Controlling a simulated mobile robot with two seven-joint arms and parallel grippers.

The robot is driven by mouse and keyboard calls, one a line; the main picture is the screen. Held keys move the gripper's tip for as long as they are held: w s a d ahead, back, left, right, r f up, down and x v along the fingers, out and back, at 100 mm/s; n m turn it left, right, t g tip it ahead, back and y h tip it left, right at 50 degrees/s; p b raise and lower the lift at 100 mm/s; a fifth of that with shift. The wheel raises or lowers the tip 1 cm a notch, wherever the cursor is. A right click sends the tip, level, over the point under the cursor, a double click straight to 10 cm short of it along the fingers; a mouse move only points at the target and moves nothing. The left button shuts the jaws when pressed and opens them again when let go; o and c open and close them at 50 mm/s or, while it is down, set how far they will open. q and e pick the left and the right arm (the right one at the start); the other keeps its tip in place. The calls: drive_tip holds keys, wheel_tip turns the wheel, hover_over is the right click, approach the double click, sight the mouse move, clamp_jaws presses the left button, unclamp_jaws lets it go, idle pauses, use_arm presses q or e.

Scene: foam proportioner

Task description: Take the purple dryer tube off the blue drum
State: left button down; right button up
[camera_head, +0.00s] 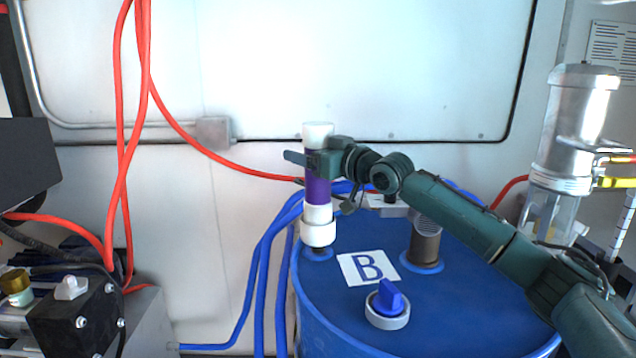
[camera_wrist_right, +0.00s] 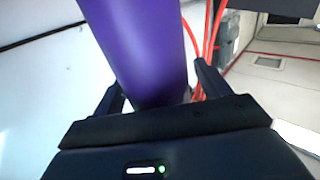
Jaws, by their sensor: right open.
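The dryer tube (camera_head: 318,190) has a purple middle, a white cap on top and a white base. It stands upright on the far left part of the blue drum's top (camera_head: 335,283). My right gripper (camera_head: 305,160) is at the upper purple part, its fingers around the tube and open. In the right wrist view the purple tube (camera_wrist_right: 142,50) fills the middle, between the two open fingers (camera_wrist_right: 158,90). I cannot tell whether either finger touches it. My left gripper is not in view.
Blue hoses (camera_head: 265,270) run left of the drum. Red hoses (camera_head: 122,130) hang at left. A metal canister (camera_head: 575,125) stands at right.

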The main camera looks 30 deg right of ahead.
drive_tip(key=shift+c, duration=0.4)
clamp_jaws()
